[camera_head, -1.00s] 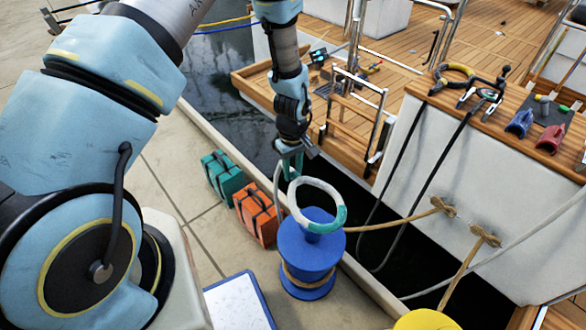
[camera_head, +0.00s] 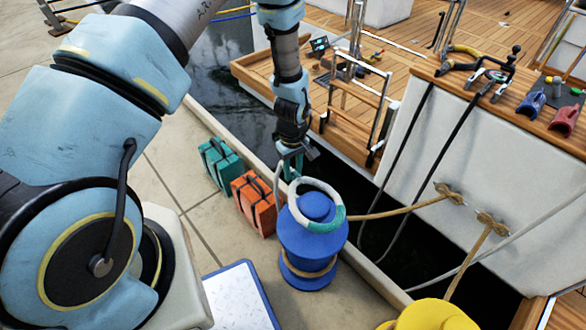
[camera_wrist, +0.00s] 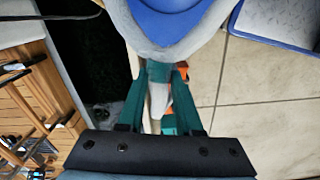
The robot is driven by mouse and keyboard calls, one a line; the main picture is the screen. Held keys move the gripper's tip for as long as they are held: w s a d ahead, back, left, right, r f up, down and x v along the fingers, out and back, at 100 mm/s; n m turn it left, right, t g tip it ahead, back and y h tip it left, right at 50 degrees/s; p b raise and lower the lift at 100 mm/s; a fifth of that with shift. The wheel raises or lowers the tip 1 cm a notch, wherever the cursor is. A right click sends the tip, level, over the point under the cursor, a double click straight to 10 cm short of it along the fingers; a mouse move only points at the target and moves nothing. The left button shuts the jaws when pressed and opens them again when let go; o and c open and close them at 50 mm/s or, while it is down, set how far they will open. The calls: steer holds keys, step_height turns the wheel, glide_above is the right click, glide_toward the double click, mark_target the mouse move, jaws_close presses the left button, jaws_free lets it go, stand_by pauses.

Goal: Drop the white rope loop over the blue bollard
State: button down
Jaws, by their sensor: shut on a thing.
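The blue bollard (camera_head: 308,247) stands upright on the quay, with a tan rope wound around its lower part. The white rope loop (camera_head: 319,184), with teal wrapped sections, encircles the bollard's top knob in the head view. I cannot tell whether it touches the bollard's shoulder. My gripper (camera_head: 290,174) is at the loop's far left side. In the wrist view my gripper (camera_wrist: 160,75) has its teal fingers shut on the loop's teal section, with the white loop (camera_wrist: 180,48) curving around the blue bollard (camera_wrist: 168,18). The rope's tail hangs between the fingers.
A teal case (camera_head: 220,165) and an orange case (camera_head: 255,203) stand left of the bollard. A yellow bollard (camera_head: 430,316) is at the lower right. A blue-edged white panel (camera_head: 238,298) lies in front. Dark water separates the quay from the boat (camera_head: 455,160).

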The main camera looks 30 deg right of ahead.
step_height(320, 180, down, 9)
steer(key=b, duration=0.5)
steer(key=shift+r, duration=0.2)
stand_by(0.5)
steer(key=c, duration=0.5)
jaws_free()
step_height(320, 180, up, 11)
steer(key=shift+w+f+p, duration=0.1)
steer(key=shift+p, duration=0.6)
